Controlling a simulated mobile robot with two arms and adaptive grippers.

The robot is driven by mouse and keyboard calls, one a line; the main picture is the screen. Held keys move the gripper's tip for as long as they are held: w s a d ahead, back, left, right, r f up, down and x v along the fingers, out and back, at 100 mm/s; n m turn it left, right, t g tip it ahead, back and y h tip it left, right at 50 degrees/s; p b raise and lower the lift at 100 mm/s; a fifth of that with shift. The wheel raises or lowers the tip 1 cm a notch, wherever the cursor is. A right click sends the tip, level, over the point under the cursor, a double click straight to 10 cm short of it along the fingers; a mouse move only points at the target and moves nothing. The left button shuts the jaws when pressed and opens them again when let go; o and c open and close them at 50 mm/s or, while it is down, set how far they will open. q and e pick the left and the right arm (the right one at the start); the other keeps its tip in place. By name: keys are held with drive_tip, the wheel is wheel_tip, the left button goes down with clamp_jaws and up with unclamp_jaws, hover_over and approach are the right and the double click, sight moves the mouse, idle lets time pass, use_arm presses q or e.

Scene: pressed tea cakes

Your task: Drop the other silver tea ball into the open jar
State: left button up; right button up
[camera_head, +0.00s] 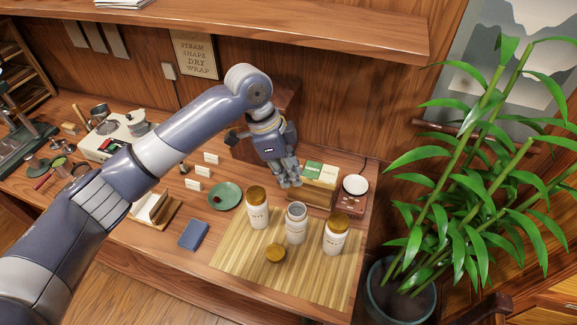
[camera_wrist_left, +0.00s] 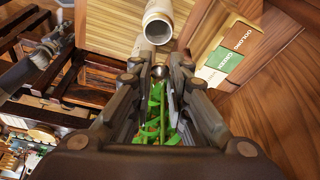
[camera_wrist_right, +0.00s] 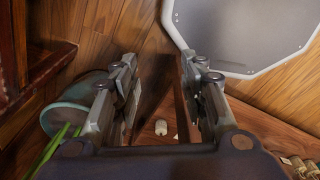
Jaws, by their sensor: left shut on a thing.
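The open jar (camera_head: 296,222) is white, lidless and upright on the bamboo mat (camera_head: 232,258), between two jars with wooden lids (camera_head: 258,210) (camera_head: 336,238). Its open mouth shows at the top of the left wrist view (camera_wrist_left: 158,27). My left gripper (camera_head: 291,181) is above and behind the open jar in the head view. It is shut on a small silver tea ball (camera_wrist_left: 160,71), which shows between the fingertips in the left wrist view, apart from the jar. My right gripper (camera_wrist_right: 160,66) is open and empty in the right wrist view.
A loose wooden lid (camera_head: 275,254) lies on the mat in front of the jars. Tea boxes (camera_head: 320,180) stand behind them, with a scale (camera_head: 354,188) to the right. A green plate (camera_head: 225,196) and blue book (camera_head: 193,234) lie left. A potted plant (camera_head: 400,290) stands right.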

use_arm(q)
drive_tip(key=shift+a+f+b, duration=0.15)
drive_tip(key=shift+f+b, duration=0.45)
drive_tip(key=shift+f, duration=0.1)
wheel_tip(320, 180, down, 4)
drive_tip(key=b, duration=0.4)
drive_tip(key=shift+b, duration=0.4)
drive_tip(key=shift+f+b, duration=0.3)
drive_tip(key=shift+b, duration=0.05)
drive_tip(key=shift+r, duration=0.1)
drive_tip(key=o, duration=0.7)
drive_tip(key=shift+o, duration=0.2)
drive_tip(key=v, duration=1.2)
